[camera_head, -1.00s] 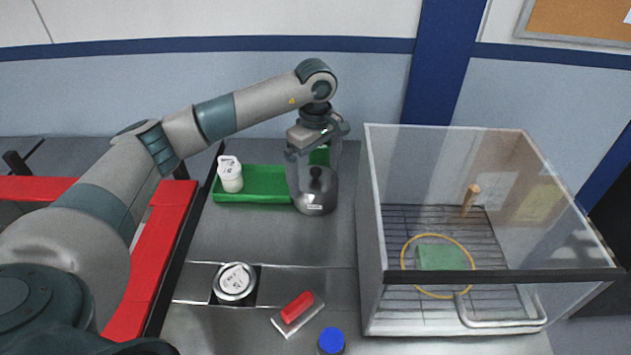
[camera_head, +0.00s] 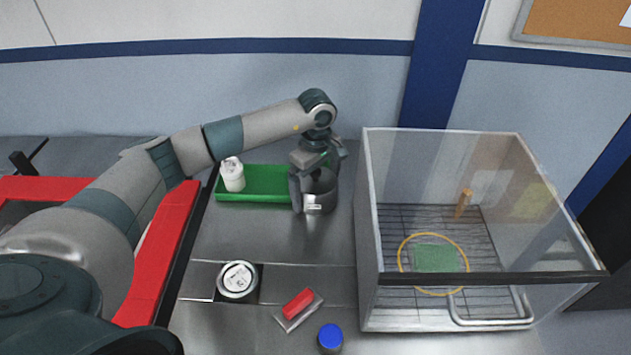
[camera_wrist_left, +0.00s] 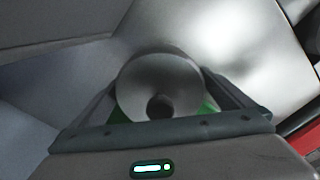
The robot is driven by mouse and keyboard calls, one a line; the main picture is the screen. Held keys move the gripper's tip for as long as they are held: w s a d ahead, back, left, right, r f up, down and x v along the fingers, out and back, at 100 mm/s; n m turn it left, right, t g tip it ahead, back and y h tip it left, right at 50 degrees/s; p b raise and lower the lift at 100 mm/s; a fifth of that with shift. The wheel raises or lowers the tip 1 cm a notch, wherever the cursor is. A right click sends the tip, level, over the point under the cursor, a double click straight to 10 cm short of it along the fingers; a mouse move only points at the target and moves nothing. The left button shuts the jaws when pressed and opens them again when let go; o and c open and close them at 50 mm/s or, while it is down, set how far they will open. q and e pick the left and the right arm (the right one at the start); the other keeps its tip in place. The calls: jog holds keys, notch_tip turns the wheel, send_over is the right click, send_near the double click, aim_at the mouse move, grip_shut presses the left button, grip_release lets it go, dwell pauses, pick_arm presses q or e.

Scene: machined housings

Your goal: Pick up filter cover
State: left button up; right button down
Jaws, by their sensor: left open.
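The filter cover (camera_head: 321,200) appears to be the grey metal cylinder with a small pale label, standing on the table by the right end of the green tray. My right gripper is not in view.
A green tray (camera_head: 265,196) holds a white bottle (camera_head: 233,175). A clear-walled box (camera_head: 365,290) with a wire rack stands on the right. In front are a round labelled metal part (camera_head: 238,279), a red-topped block (camera_head: 298,303) and a blue-capped container (camera_head: 330,335).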

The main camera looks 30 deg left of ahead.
aim_at(316, 171)
pick_arm(q)
jog(key=shift+f, duration=0.5)
jog(key=c, duration=1)
jog(key=shift+r, duration=0.15)
jog(key=shift+r+b, duration=0.35)
jog(key=shift+r, duration=0.2)
notch_tip(316, 171, up, 7)
jog(key=b, duration=0.3)
jog(key=shift+r, duration=0.9)
jog(key=shift+s+f, duration=0.1)
